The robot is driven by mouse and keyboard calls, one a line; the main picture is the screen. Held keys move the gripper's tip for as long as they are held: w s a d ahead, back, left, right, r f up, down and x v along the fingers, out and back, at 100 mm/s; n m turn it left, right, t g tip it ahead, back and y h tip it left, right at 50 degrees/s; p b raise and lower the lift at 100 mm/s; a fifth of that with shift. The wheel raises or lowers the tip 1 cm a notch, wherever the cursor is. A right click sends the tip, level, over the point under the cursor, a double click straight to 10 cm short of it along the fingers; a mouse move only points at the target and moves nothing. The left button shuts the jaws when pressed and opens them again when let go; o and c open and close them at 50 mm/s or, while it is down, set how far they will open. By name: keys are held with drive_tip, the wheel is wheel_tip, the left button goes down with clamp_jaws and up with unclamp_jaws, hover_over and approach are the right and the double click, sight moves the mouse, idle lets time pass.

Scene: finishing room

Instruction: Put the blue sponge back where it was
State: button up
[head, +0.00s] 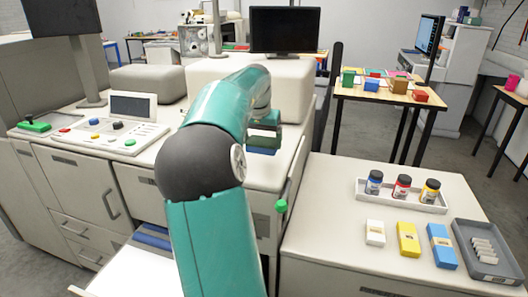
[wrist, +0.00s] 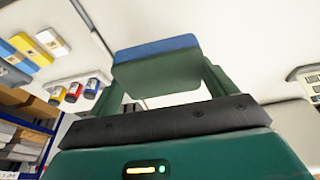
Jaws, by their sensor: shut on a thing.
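The blue sponge (wrist: 160,48) is between the fingers of my gripper (wrist: 158,80) in the wrist view. It shows a blue layer and a larger dark green face. In the head view my gripper (head: 264,133) hangs over the pale press counter, partly hidden by my arm. The blue sponge (head: 262,151) shows as a blue strip below it. I cannot tell whether the sponge touches the counter.
On the right counter (head: 330,220) are a tray (head: 400,195) with three capped bottles, white (head: 375,233), yellow (head: 408,240) and blue (head: 441,246) labelled blocks, and a grey tray (head: 470,262). A control panel (head: 115,137) is left. The right counter's near left is clear.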

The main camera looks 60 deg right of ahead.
sight(265, 149)
drive_tip(key=shift+s+d+f, duration=0.1)
drive_tip(key=shift+d+f, duration=0.5)
drive_tip(key=shift+f, duration=0.05)
drive_tip(key=x, duration=0.3)
drive_tip(key=shift+f, duration=0.55)
drive_tip(key=shift+f, duration=0.1)
drive_tip(key=o, duration=1.1)
drive_tip(key=v, duration=1.2)
